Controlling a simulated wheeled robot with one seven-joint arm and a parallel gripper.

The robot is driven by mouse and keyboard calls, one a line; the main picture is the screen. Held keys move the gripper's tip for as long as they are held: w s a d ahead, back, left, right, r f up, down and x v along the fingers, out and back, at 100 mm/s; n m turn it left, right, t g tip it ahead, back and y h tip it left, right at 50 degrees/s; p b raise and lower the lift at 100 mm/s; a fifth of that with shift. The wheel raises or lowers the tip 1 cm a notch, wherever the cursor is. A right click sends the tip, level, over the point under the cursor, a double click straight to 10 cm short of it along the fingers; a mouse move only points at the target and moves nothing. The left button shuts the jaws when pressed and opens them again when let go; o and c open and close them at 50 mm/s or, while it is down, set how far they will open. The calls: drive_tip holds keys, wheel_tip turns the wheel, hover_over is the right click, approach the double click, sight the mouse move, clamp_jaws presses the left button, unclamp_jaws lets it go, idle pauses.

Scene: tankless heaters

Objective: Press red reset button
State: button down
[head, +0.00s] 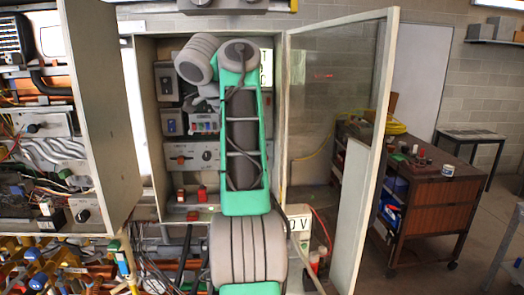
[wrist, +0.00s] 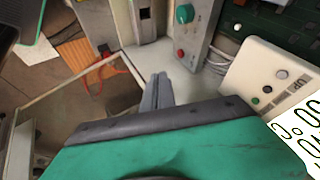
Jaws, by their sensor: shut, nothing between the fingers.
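A small red button (wrist: 181,53) sits on the side of a grey control box in the wrist view, below a teal knob (wrist: 184,14). My gripper (wrist: 158,80) is shut and empty, its fingers pointing up the picture. The red button appears up and right of the fingertips, with a visible gap in the picture; I cannot tell the depth between them. In the head view my green arm reaches into an open cabinet (head: 150,120), and my gripper is hidden there. I cannot make out the same button for sure in the head view.
A pale panel (wrist: 255,78) with white, dark and green buttons stands close on the right in the wrist view. The cabinet's glass door (head: 330,110) is open to the right. A brown workbench (head: 430,175) stands beyond it. Red parts (head: 202,193) are low in the cabinet.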

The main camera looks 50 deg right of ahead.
drive_tip(key=shift+f, duration=0.1)
drive_tip(key=w+d+f, duration=0.3)
drive_tip(key=d+f, duration=0.5)
drive_tip(key=d, duration=0.1)
idle(0.3)
